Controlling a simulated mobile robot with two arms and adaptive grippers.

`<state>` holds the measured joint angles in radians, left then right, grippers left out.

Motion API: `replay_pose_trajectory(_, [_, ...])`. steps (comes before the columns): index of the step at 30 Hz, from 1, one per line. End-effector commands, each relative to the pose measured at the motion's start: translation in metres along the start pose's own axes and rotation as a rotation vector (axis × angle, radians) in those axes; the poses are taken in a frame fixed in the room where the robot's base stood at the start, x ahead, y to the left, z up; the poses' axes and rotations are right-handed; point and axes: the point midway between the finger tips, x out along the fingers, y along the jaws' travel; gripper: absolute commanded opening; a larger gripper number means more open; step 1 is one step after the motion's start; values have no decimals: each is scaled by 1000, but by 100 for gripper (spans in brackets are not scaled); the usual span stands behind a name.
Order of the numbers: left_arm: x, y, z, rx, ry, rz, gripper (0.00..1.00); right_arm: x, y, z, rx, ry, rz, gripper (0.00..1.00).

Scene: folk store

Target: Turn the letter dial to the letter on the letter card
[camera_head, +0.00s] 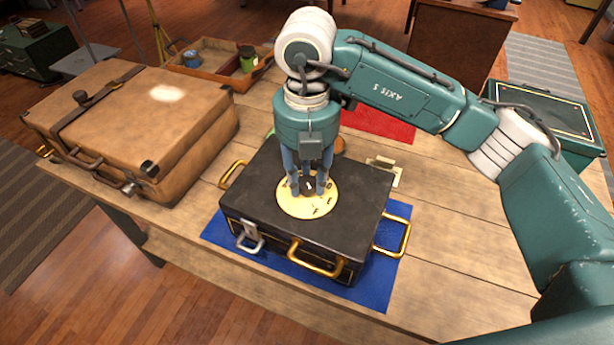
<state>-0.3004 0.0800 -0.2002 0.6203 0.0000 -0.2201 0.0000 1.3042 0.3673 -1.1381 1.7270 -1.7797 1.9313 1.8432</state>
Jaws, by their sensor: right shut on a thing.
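The letter dial is a round pale-yellow disc (296,209) with dark letters, on top of a black case (345,225) with brass handles. An F and an E show at its front edge; other letters are partly hidden by my fingers. My right gripper (309,186) points straight down over the disc, its fingers shut around the dark knob at the dial's middle. A small cream card in a stand (384,172) is behind the case to the right, perhaps the letter card; I cannot read a letter on it. My left gripper is not in view.
The black case stands on a blue mat (376,290) on a wooden table (455,250). A brown leather suitcase (140,115) lies to the left. A wooden tray (210,72) with small tins is behind. A red mat (380,124) lies behind my right arm.

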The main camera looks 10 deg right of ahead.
Motion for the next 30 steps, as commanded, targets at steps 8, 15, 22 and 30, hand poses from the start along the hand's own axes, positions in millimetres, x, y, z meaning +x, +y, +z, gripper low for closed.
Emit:
replay_pose_trajectory(8, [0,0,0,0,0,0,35,0,0,0,1,-1,1,49])
replay_pose_trajectory(15, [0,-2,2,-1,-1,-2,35,-2,0,0,0,-1,0,49])
replay_pose_trajectory(22, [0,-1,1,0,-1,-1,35,-32,1,1,0,-4,4,49])
replay_pose_trajectory(30, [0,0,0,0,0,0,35,-90,1,2,2,-6,3,49])
